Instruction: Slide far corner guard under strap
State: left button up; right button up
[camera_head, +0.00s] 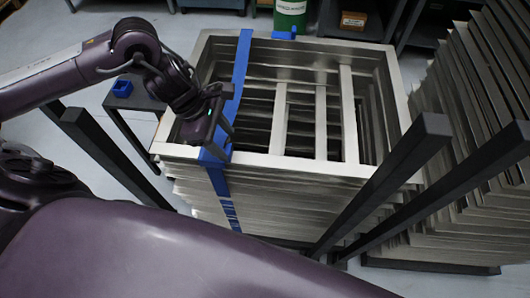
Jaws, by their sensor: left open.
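A blue strap (242,65) runs over a stack of grey metal frames (320,155) from the far edge to the near edge, then down the near side. The far corner guard (284,34), a small blue piece, sits on the far rim just right of the strap, apart from it. A blue piece at the near rim (214,155) meets the strap; it looks like another guard. My left gripper (226,126) is open and empty over the near left part of the stack, close beside the strap, well short of the far guard. My right gripper is out of view.
Dark posts (395,165) rise at the stack's near right, and another (105,150) stands at its left. A second tall stack (470,100) is at the right. A small table with a blue bin (122,88) stands left. A green drum (290,15) is behind.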

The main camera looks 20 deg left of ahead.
pick_arm(q)
jog(key=shift+r, duration=0.4)
jog(key=p+v, duration=0.1)
jog(key=v, duration=0.3)
jog(key=shift+p, duration=0.35)
jog(key=shift+s, duration=0.1)
dwell(0.4)
